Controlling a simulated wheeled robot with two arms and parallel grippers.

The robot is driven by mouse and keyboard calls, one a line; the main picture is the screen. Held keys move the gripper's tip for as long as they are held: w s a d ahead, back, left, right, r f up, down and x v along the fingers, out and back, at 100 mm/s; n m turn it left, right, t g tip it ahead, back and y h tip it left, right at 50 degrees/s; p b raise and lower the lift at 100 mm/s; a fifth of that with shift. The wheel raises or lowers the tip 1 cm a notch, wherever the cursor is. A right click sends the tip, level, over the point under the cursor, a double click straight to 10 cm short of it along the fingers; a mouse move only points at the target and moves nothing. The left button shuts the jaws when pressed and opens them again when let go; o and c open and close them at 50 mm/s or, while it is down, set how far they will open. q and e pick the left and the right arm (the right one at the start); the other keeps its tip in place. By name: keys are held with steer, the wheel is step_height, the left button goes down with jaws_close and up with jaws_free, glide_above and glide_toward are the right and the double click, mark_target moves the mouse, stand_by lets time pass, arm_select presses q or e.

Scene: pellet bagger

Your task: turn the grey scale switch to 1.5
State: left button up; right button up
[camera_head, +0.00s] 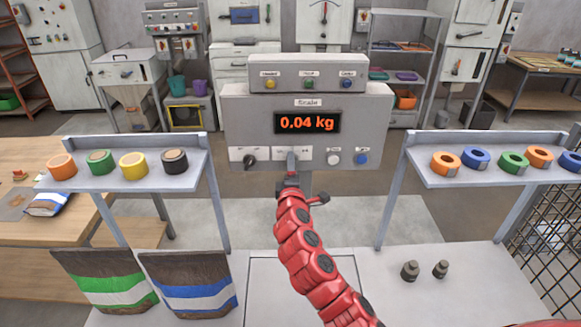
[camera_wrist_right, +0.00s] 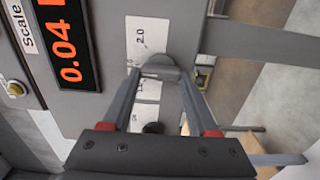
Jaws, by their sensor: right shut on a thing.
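The scale (camera_head: 307,104) has a dark display (camera_head: 307,123) reading 0.04 kg in orange. Below the display is a row of controls. My right gripper (camera_head: 291,172) reaches up to the grey switch in the middle of this row and covers most of it. In the right wrist view, my right gripper (camera_wrist_right: 163,78) has its two fingers closed on the sides of the grey switch (camera_wrist_right: 158,65). A white label with 2.0 (camera_wrist_right: 141,38) shows beside the switch; other markings are partly hidden by the fingers. The switch's exact setting cannot be read. My left gripper is out of view.
A black knob (camera_head: 249,160) sits left of the grey switch; a white button (camera_head: 333,158) and a blue button (camera_head: 362,159) sit right of it. Tape rolls stand on side shelves. Two bags (camera_head: 188,283) and two small weights (camera_head: 409,270) are on the bench below.

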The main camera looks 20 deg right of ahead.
stand_by(0.3)
steer(key=o, duration=1.4)
steer(key=v, duration=1.7)
steer(key=shift+s, duration=0.25)
